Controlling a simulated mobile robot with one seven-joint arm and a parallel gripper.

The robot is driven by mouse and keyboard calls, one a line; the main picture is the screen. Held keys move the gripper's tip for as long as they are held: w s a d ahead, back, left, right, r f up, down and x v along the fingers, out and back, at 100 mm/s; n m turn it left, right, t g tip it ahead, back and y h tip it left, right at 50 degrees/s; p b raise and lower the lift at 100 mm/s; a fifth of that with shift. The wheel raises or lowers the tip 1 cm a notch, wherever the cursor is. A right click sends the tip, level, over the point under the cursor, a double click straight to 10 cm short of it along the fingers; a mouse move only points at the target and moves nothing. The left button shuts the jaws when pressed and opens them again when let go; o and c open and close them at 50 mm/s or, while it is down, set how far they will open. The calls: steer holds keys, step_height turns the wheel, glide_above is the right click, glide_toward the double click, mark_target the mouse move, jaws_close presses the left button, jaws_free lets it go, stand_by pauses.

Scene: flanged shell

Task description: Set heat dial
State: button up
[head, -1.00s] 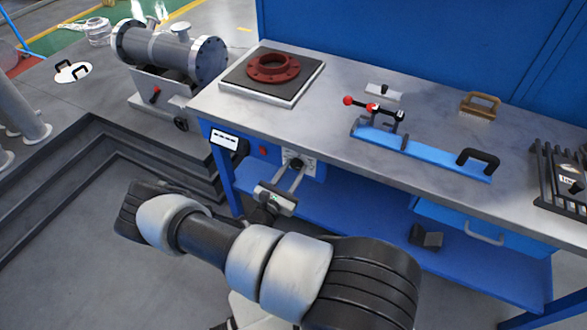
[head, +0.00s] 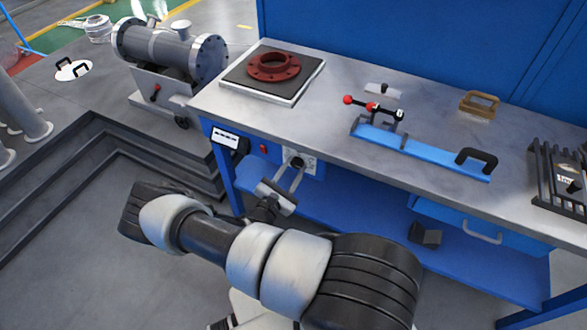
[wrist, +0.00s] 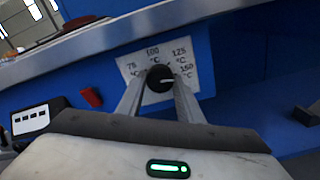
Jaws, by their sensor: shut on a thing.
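The heat dial is a round black knob (wrist: 160,78) on a white scale plate (wrist: 186,55) fixed to the blue front under the bench. The plate is marked 75, 100, 125 and 150 °C in the wrist view. A pale mark on the knob points to the right, toward the 150 side. My gripper (wrist: 158,88) is shut on the knob, one finger on each side. In the head view the knob (head: 297,162) and the plate (head: 309,160) show beyond my gripper (head: 292,172). The fingertips partly cover the knob's sides.
A red button (wrist: 91,96) and a small display (wrist: 30,117) are left of the dial. The bench top (head: 330,125) overhangs it. A red flange (head: 273,66) lies on a plate above. The blue lower shelf (head: 350,225) is to the right.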

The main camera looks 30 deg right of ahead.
steer(key=o, duration=1.1)
steer(key=shift+c, duration=0.2)
steer(key=shift+a, duration=0.1)
steer(key=v, duration=1.7)
steer(key=shift+s, duration=0.2)
steer(key=shift+a, duration=0.1)
